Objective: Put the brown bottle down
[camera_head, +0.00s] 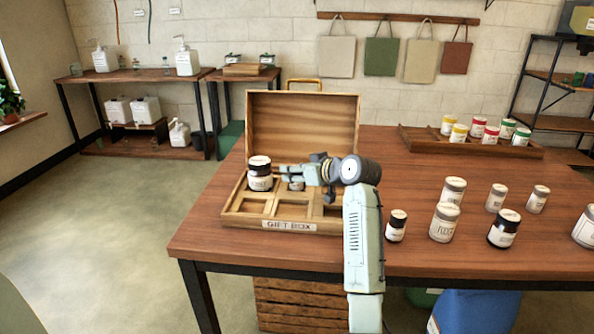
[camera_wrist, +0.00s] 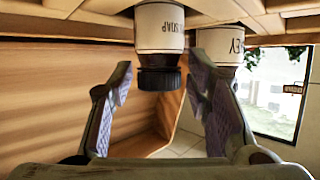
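The brown bottle (camera_head: 259,178), with a dark cap and white label, stands upright in the back left compartment of the gift box (camera_head: 288,225). In the wrist view, which is upside down, the bottle (camera_wrist: 160,48) shows a "SOAP" label, with its base cut off by the frame edge. My gripper (camera_head: 279,172) is just right of the bottle in the head view. In the wrist view my gripper (camera_wrist: 160,76) is open, with a finger either side of the cap and gaps between. A second jar (camera_head: 296,186) stands beside the bottle, mostly hidden behind my gripper; its label (camera_wrist: 229,46) shows in the wrist view.
The open lid (camera_head: 303,120) rises behind the compartments. The front left (camera_head: 248,206) and front middle (camera_head: 292,209) compartments look empty. Several jars, including a small dark one (camera_head: 397,226), stand right of my arm. A wooden tray (camera_head: 420,140) holds more jars at the back.

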